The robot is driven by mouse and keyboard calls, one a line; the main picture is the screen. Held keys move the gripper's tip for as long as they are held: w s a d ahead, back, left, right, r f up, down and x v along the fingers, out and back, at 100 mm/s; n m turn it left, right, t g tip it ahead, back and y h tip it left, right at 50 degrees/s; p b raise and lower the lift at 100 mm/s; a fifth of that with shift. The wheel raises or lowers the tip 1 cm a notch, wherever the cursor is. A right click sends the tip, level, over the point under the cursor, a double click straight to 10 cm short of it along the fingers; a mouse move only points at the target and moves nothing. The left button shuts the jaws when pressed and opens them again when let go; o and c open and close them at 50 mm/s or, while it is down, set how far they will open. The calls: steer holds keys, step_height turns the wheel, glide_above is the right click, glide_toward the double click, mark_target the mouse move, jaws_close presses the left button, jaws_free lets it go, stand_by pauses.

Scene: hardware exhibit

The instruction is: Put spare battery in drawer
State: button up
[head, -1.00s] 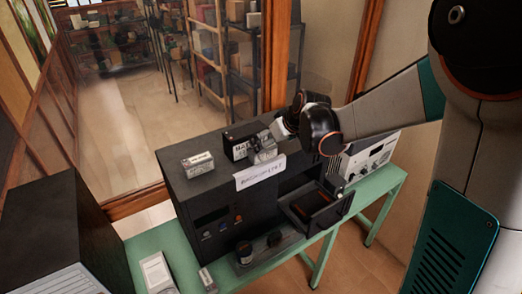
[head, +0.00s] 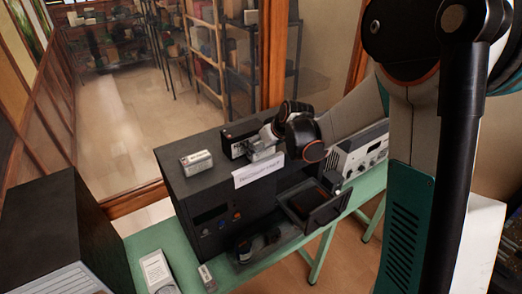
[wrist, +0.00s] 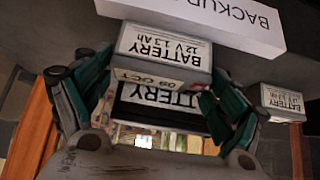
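A grey-white battery (wrist: 165,55) marked 12 V 1.3 Ah lies between the fingertips of my gripper (wrist: 163,75) in the wrist view. One finger stands close to each end; whether they press on it is unclear. In the head view this battery (head: 262,155) is by the gripper at the cabinet's front top edge, partly hidden. A similar grey battery (head: 197,162) rests on the cabinet top to the left; it also shows in the wrist view (wrist: 282,102). A black battery (head: 238,140) stands just behind the gripper. The drawer (head: 312,207) is pulled open, below and right.
The black cabinet (head: 172,183) stands on a green bench (head: 133,262). A white sign (head: 258,171) is on its front top edge. A white instrument (head: 357,150) stands to the right. Small dark items sit on the bench in front. Glass lies behind.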

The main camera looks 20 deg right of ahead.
steer(key=c, duration=0.9)
steer(key=shift+r, duration=0.15)
